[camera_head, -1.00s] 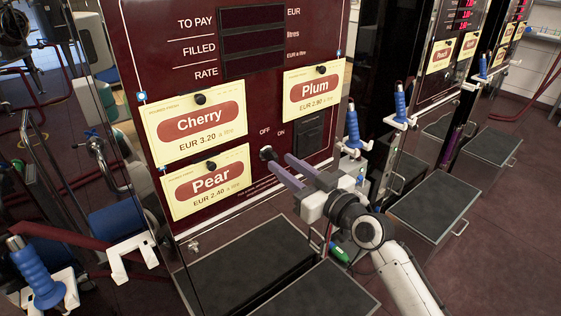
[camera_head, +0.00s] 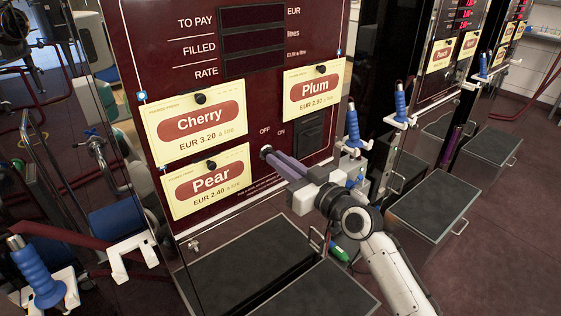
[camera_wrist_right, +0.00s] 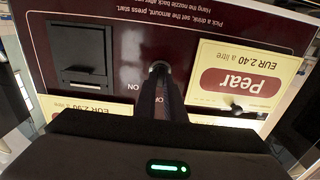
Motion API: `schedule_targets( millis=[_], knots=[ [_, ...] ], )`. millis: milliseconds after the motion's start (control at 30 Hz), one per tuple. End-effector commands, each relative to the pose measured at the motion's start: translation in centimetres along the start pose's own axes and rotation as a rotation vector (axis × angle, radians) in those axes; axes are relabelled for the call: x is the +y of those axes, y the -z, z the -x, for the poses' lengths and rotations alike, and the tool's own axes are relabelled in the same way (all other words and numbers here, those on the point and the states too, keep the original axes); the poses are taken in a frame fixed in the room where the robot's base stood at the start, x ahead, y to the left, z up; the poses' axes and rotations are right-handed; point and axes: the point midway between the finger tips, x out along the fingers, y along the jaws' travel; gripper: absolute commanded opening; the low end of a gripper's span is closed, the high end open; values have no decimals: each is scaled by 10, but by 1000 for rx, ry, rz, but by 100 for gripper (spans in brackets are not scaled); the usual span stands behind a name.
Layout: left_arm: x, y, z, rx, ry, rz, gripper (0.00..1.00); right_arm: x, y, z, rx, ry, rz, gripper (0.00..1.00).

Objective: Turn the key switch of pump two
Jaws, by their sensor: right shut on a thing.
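The key switch (camera_head: 266,151) is a small dark knob on the dark red front of the near pump, below the OFF and ON labels. In the right wrist view the switch (camera_wrist_right: 159,69) shows at the tips of the fingers. My right gripper (camera_head: 274,158) is shut on the switch, its two purple-grey fingers close together and pointing at the panel. The fingers hide most of the knob, so I cannot tell which way it points. The displays (camera_head: 252,41) on this pump are dark. My left gripper is not in view.
Cherry (camera_head: 197,124), Pear (camera_head: 208,181) and Plum (camera_head: 314,88) price cards surround the switch. A dark slot box (camera_head: 311,132) is right of it. Blue-handled nozzles (camera_head: 352,125) hang at the pump's sides. Dark-topped boxes (camera_head: 435,208) stand on the floor.

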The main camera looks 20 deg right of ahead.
Motion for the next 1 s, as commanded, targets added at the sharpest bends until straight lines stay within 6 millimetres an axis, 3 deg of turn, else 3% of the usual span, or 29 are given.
schedule_targets(
  millis=[367, 1000],
  knots=[
    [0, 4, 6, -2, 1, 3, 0, 1, 1, 0, -2, 0, -202, 0],
    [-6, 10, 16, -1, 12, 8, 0, 2, 0, 0, -1, -1, -787, 0]
  ],
)
